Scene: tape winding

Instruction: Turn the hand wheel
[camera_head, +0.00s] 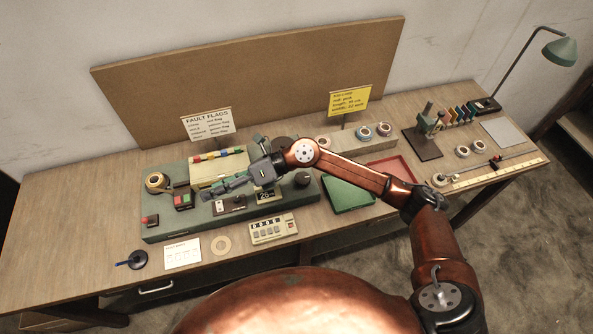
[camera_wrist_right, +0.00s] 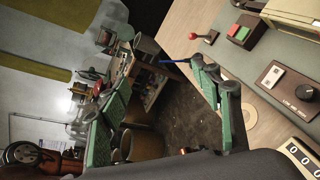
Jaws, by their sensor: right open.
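My right gripper (camera_head: 232,168) reaches in from the right, above the green machine base (camera_head: 160,232). It is open and points left; its two green fingers are spread wide in the right wrist view (camera_wrist_right: 160,85), with nothing between them. A dark round knob or wheel (camera_head: 302,180) stands at the right end of the base, just right of the gripper body. I cannot tell surely whether it is the hand wheel. A dark disc (camera_head: 283,146) behind the gripper is partly hidden by my arm. My left gripper is not in view.
A counter box (camera_head: 273,230) stands before the base. A green tray (camera_head: 347,196) and a red tray (camera_head: 402,172) lie to the right. The table's left end is mostly clear.

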